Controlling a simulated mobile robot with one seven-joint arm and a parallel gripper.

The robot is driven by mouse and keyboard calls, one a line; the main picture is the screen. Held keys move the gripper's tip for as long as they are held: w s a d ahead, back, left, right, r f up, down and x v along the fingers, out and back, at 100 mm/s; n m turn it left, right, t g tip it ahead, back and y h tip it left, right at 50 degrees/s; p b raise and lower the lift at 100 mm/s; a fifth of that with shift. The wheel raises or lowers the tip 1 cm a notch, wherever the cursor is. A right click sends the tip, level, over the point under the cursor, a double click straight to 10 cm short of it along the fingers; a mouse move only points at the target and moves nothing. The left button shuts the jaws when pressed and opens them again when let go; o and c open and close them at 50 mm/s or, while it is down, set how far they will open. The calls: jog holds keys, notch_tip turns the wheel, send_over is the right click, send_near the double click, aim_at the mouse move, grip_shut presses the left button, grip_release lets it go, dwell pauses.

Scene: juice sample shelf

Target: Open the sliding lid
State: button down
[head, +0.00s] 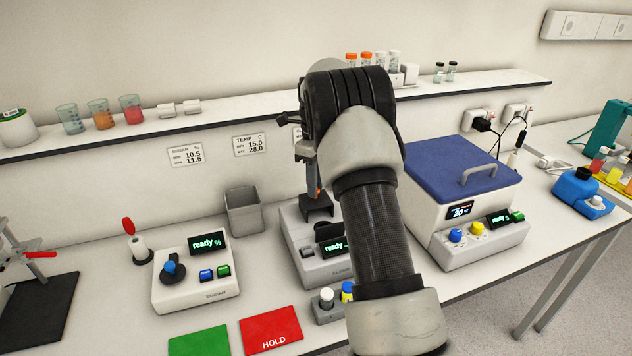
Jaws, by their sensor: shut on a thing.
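A grey instrument (331,268) with a lit "ready" display stands mid-bench, partly hidden by my arm. A dark piece (317,206) stands up on its top; it may be the sliding lid, but I cannot tell how far it is open. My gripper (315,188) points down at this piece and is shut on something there. A narrow orange strip shows at the fingers. The exact grip is too small and partly hidden to make out. A white box (436,216) on the right has a blue lid (440,170) with a grey handle, apart from my gripper.
A grey bin (243,211) stands left of the instrument. A white device (196,283) with buttons is further left. Green (199,342) and red (270,331) mats lie in front. A shelf (227,116) with beakers and vials runs behind.

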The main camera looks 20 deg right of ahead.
jog(key=c, duration=1.6)
grip_release()
jog(key=shift+o, duration=0.2)
jog(key=shift+r, duration=0.1)
notch_tip(320, 180, up, 17)
jog(key=p, duration=0.1)
jog(key=shift+r+p, duration=0.15)
jog(key=shift+p, duration=0.2)
